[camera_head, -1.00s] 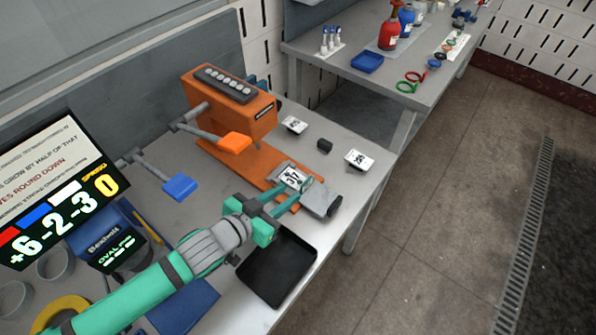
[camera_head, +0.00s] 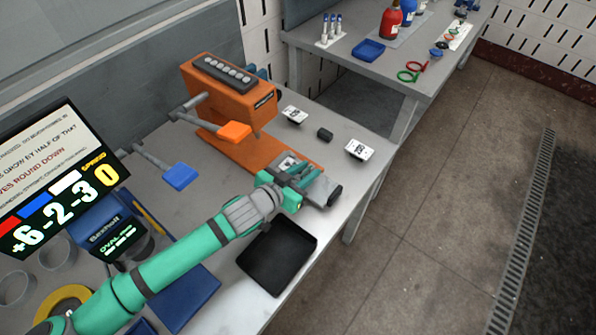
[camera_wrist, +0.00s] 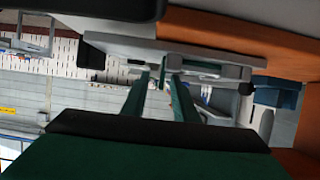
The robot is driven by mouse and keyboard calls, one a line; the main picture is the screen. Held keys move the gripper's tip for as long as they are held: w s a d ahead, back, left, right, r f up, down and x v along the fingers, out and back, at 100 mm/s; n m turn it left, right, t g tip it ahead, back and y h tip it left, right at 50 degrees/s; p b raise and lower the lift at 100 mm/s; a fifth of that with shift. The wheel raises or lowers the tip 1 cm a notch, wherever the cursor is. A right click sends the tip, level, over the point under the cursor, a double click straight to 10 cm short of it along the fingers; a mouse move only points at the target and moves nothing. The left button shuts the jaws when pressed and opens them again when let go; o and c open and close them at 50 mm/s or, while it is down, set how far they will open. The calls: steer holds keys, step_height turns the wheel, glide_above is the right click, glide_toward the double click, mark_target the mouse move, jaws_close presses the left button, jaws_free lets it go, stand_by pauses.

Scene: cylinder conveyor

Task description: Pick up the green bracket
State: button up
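I cannot pick out a green bracket with certainty. My gripper (camera_head: 301,177) has green fingers and reaches to the grey plate (camera_head: 318,190) at the front end of the orange machine (camera_head: 235,105). Its fingers hide part of that plate and the card on it. In the wrist view, the two green fingers (camera_wrist: 162,82) stand apart with a gap between them, close under the grey plate (camera_wrist: 190,54). I see nothing clearly held. A small green loop (camera_head: 405,76) lies on the far bench, and I cannot tell whether it is a bracket.
A black tray (camera_head: 277,262) lies below my gripper near the bench edge. White number cards (camera_head: 359,150) and a dark block (camera_head: 324,134) lie to the right. Orange (camera_head: 236,131) and blue (camera_head: 180,177) paddles stick out to the left. A score display (camera_head: 60,180) stands at far left.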

jaws_close()
steer(key=shift+r, duration=0.1)
